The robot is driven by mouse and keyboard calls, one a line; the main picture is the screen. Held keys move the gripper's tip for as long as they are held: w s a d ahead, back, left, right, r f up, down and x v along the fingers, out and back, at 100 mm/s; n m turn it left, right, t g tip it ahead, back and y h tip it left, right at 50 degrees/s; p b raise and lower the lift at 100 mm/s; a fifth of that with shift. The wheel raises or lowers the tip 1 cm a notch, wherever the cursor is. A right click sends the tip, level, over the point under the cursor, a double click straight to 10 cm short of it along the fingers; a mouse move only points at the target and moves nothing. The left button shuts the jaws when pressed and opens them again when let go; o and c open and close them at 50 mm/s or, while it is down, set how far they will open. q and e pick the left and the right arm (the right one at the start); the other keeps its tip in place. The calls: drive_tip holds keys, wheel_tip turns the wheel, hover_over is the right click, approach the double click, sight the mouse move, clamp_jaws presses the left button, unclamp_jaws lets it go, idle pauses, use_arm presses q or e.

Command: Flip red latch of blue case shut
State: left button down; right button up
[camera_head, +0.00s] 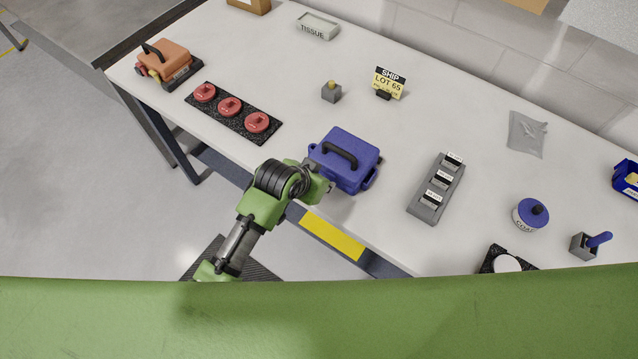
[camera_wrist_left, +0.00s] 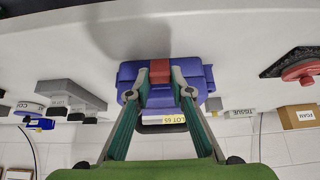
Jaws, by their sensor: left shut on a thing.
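The blue case (camera_head: 345,158) stands near the front edge of the white table, lid down, with a dark handle on top. In the left wrist view, which is upside down, the case (camera_wrist_left: 128,80) fills the middle. Its red latch (camera_wrist_left: 160,70) is on the side facing me, between my left fingertips (camera_wrist_left: 160,82). In the head view my left gripper (camera_head: 322,180) is at the front of the case and hides the latch. The left gripper is shut on the latch, with a fingertip on each side. My right gripper is not in view.
On the table (camera_head: 300,220), a black tray with red discs (camera_head: 229,106) lies left of the case. A grey block rack (camera_head: 436,190) stands to its right. Behind are a small grey block with a yellow knob (camera_head: 331,92) and a yellow lot sign (camera_head: 388,82).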

use_arm(q)
drive_tip(key=shift+w+d+r+g+y, duration=0.25)
drive_tip(key=shift+w+g+y, duration=0.2)
drive_tip(key=shift+g, duration=0.25)
drive_tip(key=shift+w+d+r+g+y, duration=0.1)
drive_tip(key=shift+w+d+g+y, duration=0.2)
drive_tip(key=shift+g+y, duration=0.35)
drive_tip(key=c, duration=1.8)
unclamp_jaws()
drive_tip(key=shift+f, duration=0.1)
drive_tip(key=v, duration=1.2)
drive_tip(key=shift+w, duration=0.15)
